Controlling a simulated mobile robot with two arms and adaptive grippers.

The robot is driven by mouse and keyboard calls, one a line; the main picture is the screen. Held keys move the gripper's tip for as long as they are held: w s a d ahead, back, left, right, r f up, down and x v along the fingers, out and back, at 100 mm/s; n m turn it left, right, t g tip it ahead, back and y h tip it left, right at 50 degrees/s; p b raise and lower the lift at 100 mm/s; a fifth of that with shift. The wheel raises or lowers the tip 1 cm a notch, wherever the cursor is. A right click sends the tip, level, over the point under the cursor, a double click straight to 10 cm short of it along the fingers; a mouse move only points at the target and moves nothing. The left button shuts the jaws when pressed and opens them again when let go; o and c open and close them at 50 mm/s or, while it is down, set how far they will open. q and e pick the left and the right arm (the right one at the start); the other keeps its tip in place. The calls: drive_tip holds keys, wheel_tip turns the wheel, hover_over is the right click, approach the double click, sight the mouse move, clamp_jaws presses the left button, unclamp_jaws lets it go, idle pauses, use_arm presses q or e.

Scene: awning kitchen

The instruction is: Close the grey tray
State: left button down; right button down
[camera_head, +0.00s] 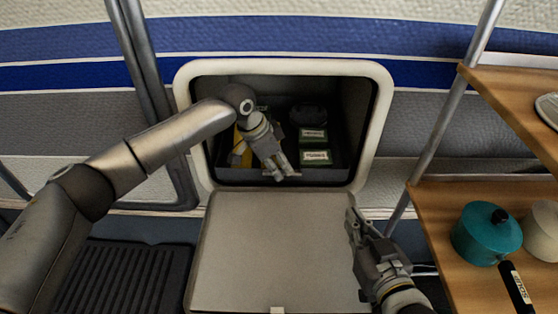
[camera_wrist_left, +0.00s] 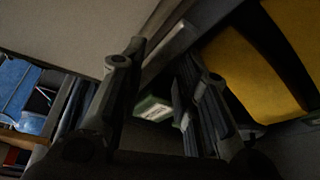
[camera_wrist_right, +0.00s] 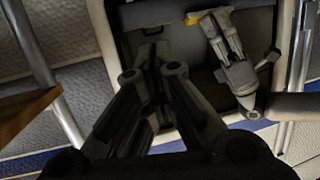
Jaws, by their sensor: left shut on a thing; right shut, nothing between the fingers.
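The grey tray (camera_head: 328,174) sits inside the white-framed wall compartment and holds several items. My left gripper (camera_head: 287,174) reaches into the opening and is shut on the tray at its front edge, near the middle. The left wrist view shows its fingers (camera_wrist_left: 172,85) around a dark edge, though that picture is dim. My right gripper (camera_head: 352,214) is shut and empty, lower right of the opening, apart from the tray. The right wrist view shows its fingers (camera_wrist_right: 150,62) together, with the left gripper beyond. The left hand hides part of the tray's contents.
The compartment's flat door (camera_head: 270,245) hangs open below the opening. The tray holds green-labelled boxes (camera_head: 314,156) and a yellow item (camera_head: 241,152). At the right, wooden shelves (camera_head: 450,255) carry a teal pot (camera_head: 486,236). A metal pole (camera_head: 445,110) stands beside them.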

use_arm(q)
drive_tip(key=shift+w+a+f, duration=0.1)
drive_tip(key=shift+w, duration=0.3)
use_arm(e)
drive_tip(key=shift+s+d+f+g+h, duration=0.2)
drive_tip(key=shift+f+g, duration=0.25)
drive_tip(key=shift+f, duration=0.3)
drive_tip(key=shift+s+d+f+g+h, duration=0.1)
drive_tip(key=shift+d+f+g, duration=0.1)
drive_tip(key=shift+f+g, duration=0.4)
drive_tip(key=shift+f, duration=0.1)
use_arm(q)
drive_tip(key=c, duration=1.2)
unclamp_jaws()
drive_tip(key=shift+r, duration=0.35)
drive_tip(key=s+a, duration=0.1)
drive_tip(key=a, duration=0.2)
drive_tip(key=s+a, duration=0.2)
drive_tip(key=a, duration=0.2)
drive_tip(key=s+a, duration=0.1)
drive_tip(key=a, duration=0.3)
drive_tip(key=shift+s+a+r, duration=0.15)
drive_tip(key=shift+s+r, duration=0.05)
drive_tip(key=shift+s, duration=0.2)
